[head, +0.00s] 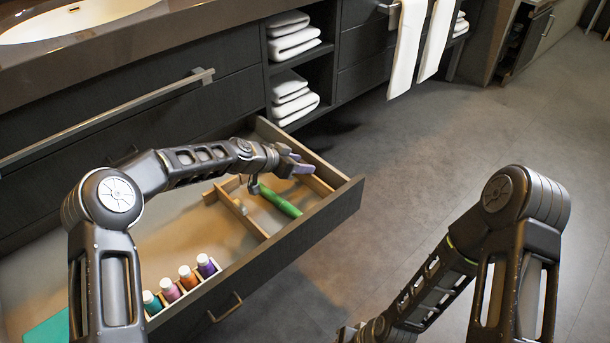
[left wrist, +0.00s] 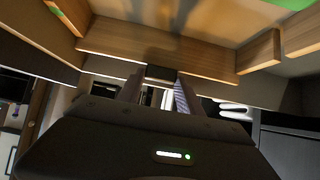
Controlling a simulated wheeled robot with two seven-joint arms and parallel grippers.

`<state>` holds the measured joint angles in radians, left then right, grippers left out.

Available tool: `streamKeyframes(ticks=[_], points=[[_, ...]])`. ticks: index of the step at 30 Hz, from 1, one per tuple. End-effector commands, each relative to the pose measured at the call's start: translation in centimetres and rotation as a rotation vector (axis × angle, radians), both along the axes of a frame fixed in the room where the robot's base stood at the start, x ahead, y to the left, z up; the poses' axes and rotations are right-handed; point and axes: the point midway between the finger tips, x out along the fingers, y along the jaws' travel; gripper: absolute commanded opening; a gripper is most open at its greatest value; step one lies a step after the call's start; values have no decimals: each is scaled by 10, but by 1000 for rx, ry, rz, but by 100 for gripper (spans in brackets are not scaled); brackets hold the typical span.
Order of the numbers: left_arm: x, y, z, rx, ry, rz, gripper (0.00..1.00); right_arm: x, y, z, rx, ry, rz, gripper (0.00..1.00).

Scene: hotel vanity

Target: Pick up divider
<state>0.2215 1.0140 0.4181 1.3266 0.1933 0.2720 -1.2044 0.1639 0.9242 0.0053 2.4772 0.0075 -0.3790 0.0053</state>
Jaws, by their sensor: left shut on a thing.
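My left gripper (head: 296,164) reaches over the open drawer to its far right end. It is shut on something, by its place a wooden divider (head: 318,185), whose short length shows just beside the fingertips. The left wrist view shows the two fingers (left wrist: 156,92) on either side of a dark piece at a wooden board (left wrist: 150,45); the exact grip is hard to make out. Another divider (head: 242,213) stands in the drawer to the left. My right arm shows at lower right, but its gripper is out of view.
The open drawer (head: 335,208) holds a green tube (head: 281,202) beside the gripper. Several small capped bottles (head: 188,277) stand in a row near its front. Folded towels (head: 290,95) fill the open shelves behind. The floor (head: 420,165) to the right is clear.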

Motion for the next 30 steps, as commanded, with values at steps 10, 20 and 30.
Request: streamKeyframes(ticks=[10,20,30], points=[[0,0,9,1,-2,0,0,0,0,3,0,1,0,36],[1,0,74,2,-5,-1,0,-3,0,24,2,10,5,36],[0,0,157,1,-3,-1,0,-9,3,45,8,20,16,36]])
